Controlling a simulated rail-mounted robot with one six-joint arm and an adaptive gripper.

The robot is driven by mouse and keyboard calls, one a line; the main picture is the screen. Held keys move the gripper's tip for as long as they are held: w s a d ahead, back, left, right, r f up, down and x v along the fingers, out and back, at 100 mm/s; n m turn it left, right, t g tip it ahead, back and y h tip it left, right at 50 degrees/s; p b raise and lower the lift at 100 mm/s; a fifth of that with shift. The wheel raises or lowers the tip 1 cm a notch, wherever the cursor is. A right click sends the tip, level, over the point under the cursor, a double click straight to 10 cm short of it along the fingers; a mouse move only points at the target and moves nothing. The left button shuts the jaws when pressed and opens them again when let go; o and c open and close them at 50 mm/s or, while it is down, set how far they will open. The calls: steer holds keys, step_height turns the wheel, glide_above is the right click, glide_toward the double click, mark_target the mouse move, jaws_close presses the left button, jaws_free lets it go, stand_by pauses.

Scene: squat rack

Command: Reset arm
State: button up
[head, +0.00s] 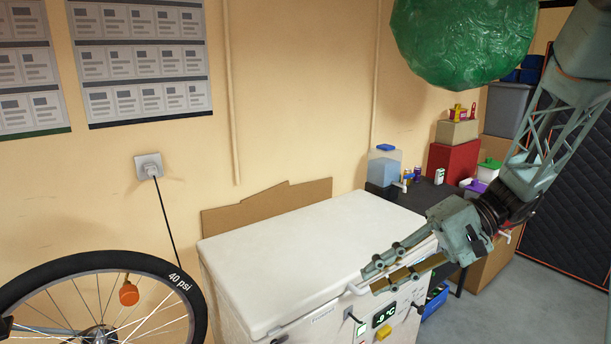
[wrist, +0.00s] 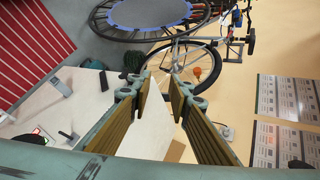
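My arm comes in from the upper right in the head view. My gripper (head: 371,279) is at the front right of a white chest freezer (head: 300,245), pointing left. Its two fingers are apart with nothing between them. In the wrist view the fingers (wrist: 159,85) also show a clear gap, with a bicycle wheel beyond. The freezer lid (wrist: 133,125) is shut and shows behind the fingers. In the head view the fingertips overlap the lid's front edge near a handle; I cannot tell whether they touch it.
A bicycle wheel (head: 183,275) stands at the lower left. A green round object (head: 450,40) hangs above. A dark table (head: 415,195) with a water container (head: 384,167) and boxes stands behind my arm. Grey floor (head: 515,290) is clear at the right.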

steer(key=s+d+r+t+h, duration=0.1)
steer(key=s+r+h, duration=0.3)
steer(key=s, duration=0.6)
steer(key=s+d+r+t+h, duration=0.2)
steer(key=s+r+h, duration=0.2)
steer(key=s, duration=0.5)
steer(key=s+d+r+t+h, duration=0.2)
steer(key=s+r+h, duration=0.1)
steer(key=s, duration=0.7)
steer(key=shift+s+d+r+n+h, duration=0.2)
steer(key=shift+s+r+n+h, duration=0.1)
steer(key=shift+r+n+h, duration=0.15)
